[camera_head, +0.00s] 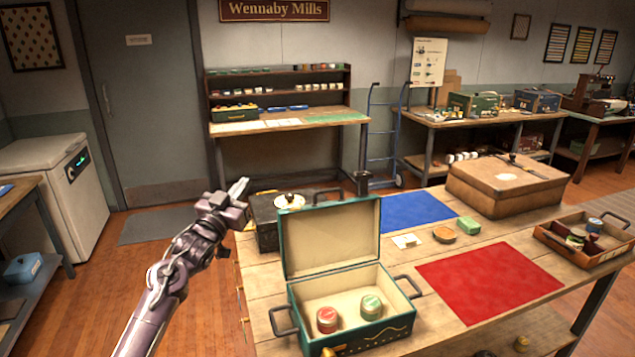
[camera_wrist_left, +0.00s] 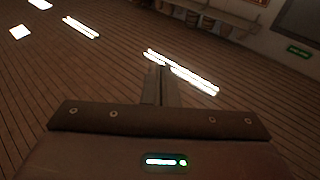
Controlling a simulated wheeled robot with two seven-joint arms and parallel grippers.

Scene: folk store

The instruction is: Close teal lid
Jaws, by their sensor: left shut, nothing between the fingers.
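A teal box (camera_head: 350,336) stands on the near left part of the wooden table. Its teal lid (camera_head: 331,240) is open and stands upright at the back, its cream inner side facing me. In the left wrist view the shut fingers (camera_wrist_left: 160,85) point over bare wooden floor. My right gripper is not in view.
A black case (camera_head: 266,234) stands behind the lid. A large brown case (camera_head: 507,188) and a wooden tray (camera_head: 585,256) are farther right.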

